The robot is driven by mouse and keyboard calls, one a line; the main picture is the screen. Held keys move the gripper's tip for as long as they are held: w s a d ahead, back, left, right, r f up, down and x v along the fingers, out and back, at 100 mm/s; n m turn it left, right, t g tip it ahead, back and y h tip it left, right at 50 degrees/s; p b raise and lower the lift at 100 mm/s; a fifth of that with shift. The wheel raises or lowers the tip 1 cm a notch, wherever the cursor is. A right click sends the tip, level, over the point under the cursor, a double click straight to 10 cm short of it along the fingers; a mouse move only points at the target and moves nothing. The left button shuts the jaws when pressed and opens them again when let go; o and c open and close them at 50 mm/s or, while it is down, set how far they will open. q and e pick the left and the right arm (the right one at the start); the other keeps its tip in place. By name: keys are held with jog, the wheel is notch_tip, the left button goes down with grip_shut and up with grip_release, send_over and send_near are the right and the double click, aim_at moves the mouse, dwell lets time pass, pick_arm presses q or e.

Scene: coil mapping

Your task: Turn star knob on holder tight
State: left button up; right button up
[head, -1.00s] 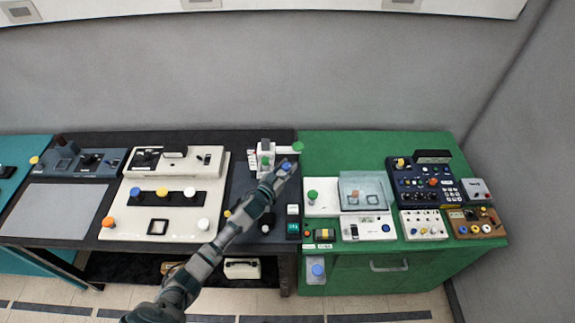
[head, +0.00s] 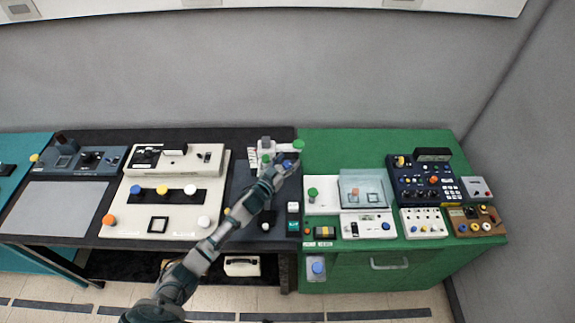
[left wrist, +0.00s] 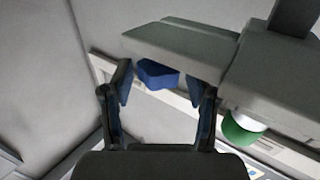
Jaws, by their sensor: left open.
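The holder (head: 265,146) is a light grey and white device with green knobs, at the back of the dark table beside the green cabinet. My left gripper (head: 281,164) is at its right side and covers part of it. In the left wrist view a blue star knob (left wrist: 158,74) sits under a grey block (left wrist: 180,48) of the holder. My left gripper (left wrist: 163,86) is open, with one finger on each side of the blue knob; I cannot tell whether they touch it. A green knob (left wrist: 242,131) is to the right. My right gripper is not in view.
A cream panel (head: 180,165) with coloured knobs stands left of my arm. On the green cabinet (head: 330,150) are a clear-covered box (head: 363,188), a dark blue control box (head: 427,180) and smaller devices.

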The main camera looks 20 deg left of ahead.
aim_at(287, 163)
pick_arm(q)
notch_tip(287, 163, up, 8)
jog(key=shift+f, duration=0.1)
dwell(0.5)
